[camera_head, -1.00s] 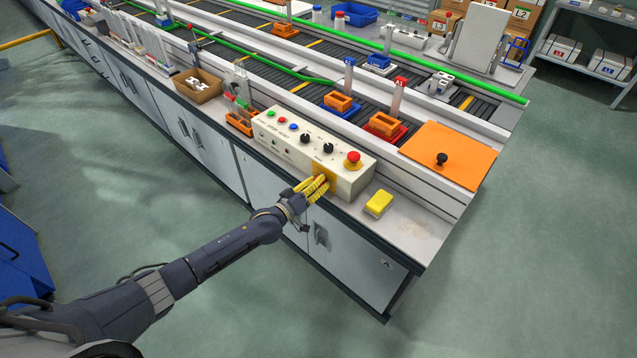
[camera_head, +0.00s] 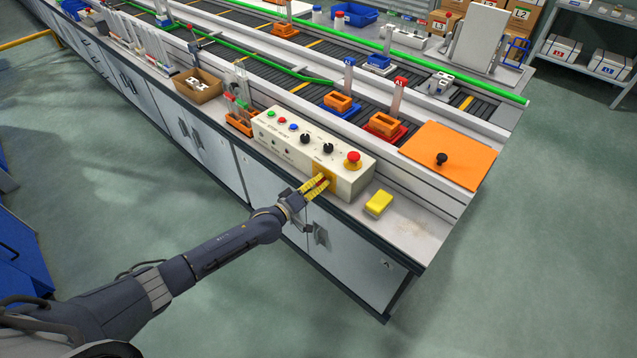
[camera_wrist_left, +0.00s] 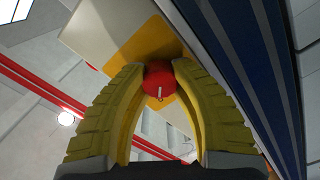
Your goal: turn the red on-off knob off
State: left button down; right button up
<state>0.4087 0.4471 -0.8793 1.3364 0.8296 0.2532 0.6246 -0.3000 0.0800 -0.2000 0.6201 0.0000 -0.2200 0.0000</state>
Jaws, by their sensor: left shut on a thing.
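The control box (camera_head: 290,135) is a cream panel on the bench with a yellow plate (camera_head: 331,170) on its front. The red on-off knob (camera_wrist_left: 158,78) shows in the left wrist view against the yellow plate; a short white mark on its face points nearly straight down in that picture. My left gripper (camera_head: 320,182) has its yellow ribbed fingers at the plate. In the left wrist view its fingertips (camera_wrist_left: 160,70) press on both sides of the knob, shut on it. In the head view the fingers mostly hide the knob. My right gripper is not in view.
A red mushroom button (camera_head: 353,158) on a yellow base and black dials (camera_head: 328,148) sit on the box top. A yellow block (camera_head: 378,203) lies on the bench to the right. An orange board (camera_head: 450,155) with a black handle lies behind. The floor in front is clear.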

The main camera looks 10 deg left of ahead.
pick_arm(q)
jog(key=c, duration=1.3)
grip_release()
jog(key=shift+w+a+r, duration=0.1)
jog(key=shift+w+r, duration=0.15)
jog(key=shift+r, duration=0.15)
jog(key=shift+o, duration=0.5)
jog(key=shift+s+f, duration=0.15)
jog(key=shift+f, duration=0.2)
